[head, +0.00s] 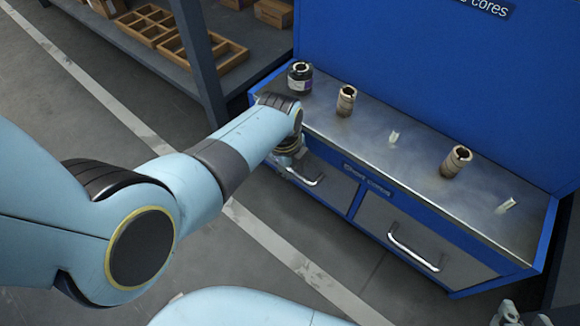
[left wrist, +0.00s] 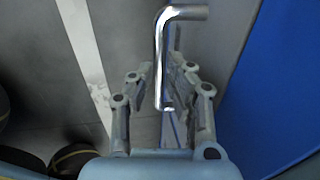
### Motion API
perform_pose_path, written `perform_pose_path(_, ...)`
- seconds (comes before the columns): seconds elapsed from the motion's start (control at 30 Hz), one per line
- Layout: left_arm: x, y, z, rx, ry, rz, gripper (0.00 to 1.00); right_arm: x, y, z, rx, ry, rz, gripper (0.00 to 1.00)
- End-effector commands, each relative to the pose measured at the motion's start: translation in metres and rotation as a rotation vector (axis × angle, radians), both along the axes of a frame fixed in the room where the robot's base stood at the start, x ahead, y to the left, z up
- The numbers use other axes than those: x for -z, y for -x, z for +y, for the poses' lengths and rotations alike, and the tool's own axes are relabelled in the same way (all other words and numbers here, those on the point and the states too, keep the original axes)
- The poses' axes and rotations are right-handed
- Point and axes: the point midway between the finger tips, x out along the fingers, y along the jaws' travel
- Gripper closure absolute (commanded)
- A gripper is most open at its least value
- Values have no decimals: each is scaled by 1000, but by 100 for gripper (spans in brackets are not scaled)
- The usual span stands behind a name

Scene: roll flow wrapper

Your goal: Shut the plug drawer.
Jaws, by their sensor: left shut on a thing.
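Two grey drawers with bar handles sit under the blue bench in the head view: a left drawer (head: 330,187) and a right drawer (head: 425,245). No plug label is readable, and my arm hides part of the left drawer. My left gripper (head: 290,160) is at the left drawer's handle (head: 307,179). In the left wrist view my left gripper (left wrist: 165,88) has its fingers on both sides of the shiny handle (left wrist: 160,50) and is shut on it. I cannot tell how far this drawer stands out. My right gripper (head: 524,316) is cut off at the bottom right edge.
The metal benchtop (head: 430,190) holds a dark core (head: 300,78), two brown cores (head: 346,100) (head: 456,161) and two small pale pieces (head: 393,137) (head: 506,205). A shelf with wooden trays (head: 150,25) stands at the upper left. The floor in front is clear.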

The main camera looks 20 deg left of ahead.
Motion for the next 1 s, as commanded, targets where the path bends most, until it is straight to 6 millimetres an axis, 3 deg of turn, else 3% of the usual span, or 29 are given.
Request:
perform_pose_path(0.1,-1,-4,-1,-2,3,-13,100,2,1,0,0,0,3,64)
perform_pose_path(0.13,-1,-4,-1,-2,3,-13,82,2,2,0,0,0,4,64)
perform_pose_path(0.3,-1,-4,-1,-2,3,-11,64,4,3,0,0,1,8,64)
perform_pose_path(0.83,-1,-2,-1,-1,2,-8,64,5,4,0,1,0,8,64)
perform_pose_path(1.0,1,7,2,-2,2,-6,64,6,5,0,1,0,10,64)
